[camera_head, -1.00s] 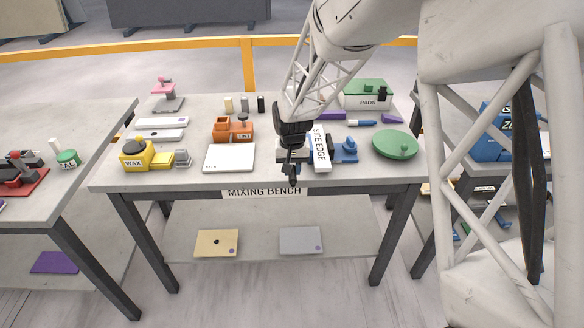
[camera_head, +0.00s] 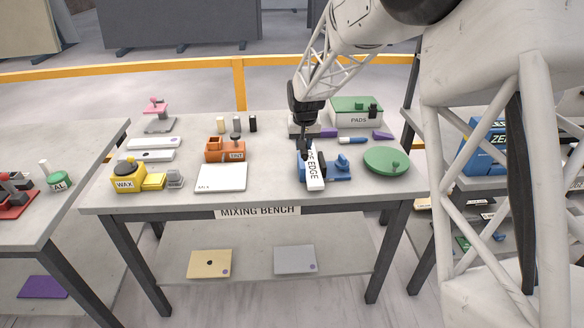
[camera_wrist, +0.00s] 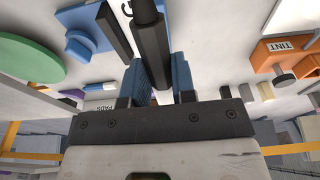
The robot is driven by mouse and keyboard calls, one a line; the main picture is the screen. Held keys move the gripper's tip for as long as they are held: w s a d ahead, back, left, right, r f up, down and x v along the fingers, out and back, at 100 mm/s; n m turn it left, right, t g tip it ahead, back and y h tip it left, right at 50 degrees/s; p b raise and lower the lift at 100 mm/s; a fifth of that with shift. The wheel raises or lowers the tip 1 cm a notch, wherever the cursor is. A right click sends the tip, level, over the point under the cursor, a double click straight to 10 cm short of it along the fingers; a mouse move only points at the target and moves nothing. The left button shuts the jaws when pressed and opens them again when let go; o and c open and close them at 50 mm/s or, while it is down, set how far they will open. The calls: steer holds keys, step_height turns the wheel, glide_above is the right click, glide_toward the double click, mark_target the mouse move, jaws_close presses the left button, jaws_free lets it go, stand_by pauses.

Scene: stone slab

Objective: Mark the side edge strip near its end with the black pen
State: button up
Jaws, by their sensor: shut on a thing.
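My gripper (camera_head: 304,130) is shut on the black pen (camera_wrist: 151,50), which stands between its blue finger pads (camera_wrist: 136,80) and points down. In the head view the pen (camera_head: 303,147) is at the far left part of the white side edge strip (camera_head: 316,178). The strip lies on a blue holder (camera_head: 337,160) near the front of the bench. The pen covers part of the strip's lettering. In the wrist view the pen's tip end is beside a small lettered part of the strip; I cannot tell whether it touches.
On the mixing bench (camera_head: 265,190), a white slab (camera_head: 221,177) and the orange tint holder (camera_head: 225,150) are left of the strip. A green round lid (camera_head: 387,161) is right of it. The green-topped pads box (camera_head: 356,112) stands behind. Bare bench lies between slab and strip.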

steer(key=w+d+r+t, duration=0.2)
steer(key=w+d+r, duration=0.4)
steer(key=w, duration=0.4)
steer(key=w+a+f+t, duration=0.2)
steer(key=w+f, duration=0.3)
steer(key=w, duration=0.4)
steer(key=shift+w+f+t, duration=0.25)
steer(key=shift+f+t, duration=0.15)
steer(key=shift+t, duration=0.3)
steer(key=shift+a+f, duration=0.1)
steer(key=shift+f, duration=0.15)
steer(key=shift+f, duration=2.65)
steer(key=shift+f, duration=0.65)
steer(key=shift+w, duration=0.6)
stand_by(1.2)
